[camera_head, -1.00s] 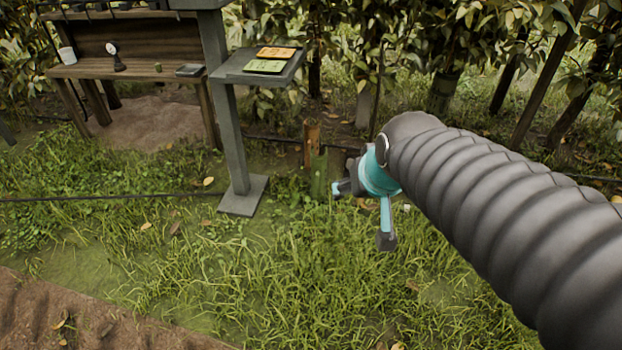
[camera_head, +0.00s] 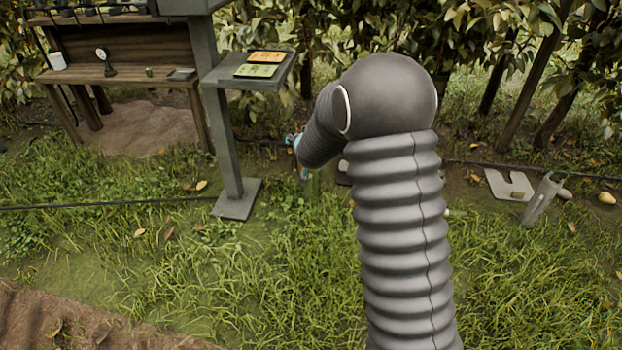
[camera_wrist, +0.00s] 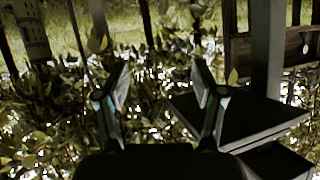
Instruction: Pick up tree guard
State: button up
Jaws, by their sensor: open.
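A grey-green tube (camera_head: 543,200), possibly a tree guard, leans in the grass at the right in the head view. A small strip of another green upright piece (camera_head: 313,186) shows below my forearm; the rest is hidden. In the wrist view a pale slotted tube (camera_wrist: 33,30) shows at the upper left, apart from my fingers. I cannot tell which of these is the tree guard. My gripper (camera_wrist: 160,75) is open, with nothing between its fingers. In the head view my gripper (camera_head: 299,150) is mostly hidden behind my arm, near the stand.
A grey stand (camera_head: 228,140) with a sloped top and coloured cards (camera_head: 259,70) is close to the left of my gripper. A wooden bench (camera_head: 120,77) stands farther left. Leafy trees line the back. A pale flat piece (camera_head: 507,184) lies at the right. Open grass lies in front.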

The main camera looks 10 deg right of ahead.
jog(key=w+f+t+h, duration=0.1)
jog(key=w+f, duration=0.2)
jog(key=f, duration=0.5)
jog(key=w+f+t+h, duration=0.1)
jog(key=w+f, duration=0.2)
jog(key=f, duration=0.4)
jog(key=m+t+h, duration=0.1)
jog(key=t+h, duration=0.1)
jog(key=t, duration=0.1)
send_near(310, 184)
jog(key=shift+b+x, duration=0.85)
jog(key=shift+x, duration=5.35)
jog(key=shift+f, duration=0.2)
jog(key=shift+c, duration=0.3)
grip_shut()
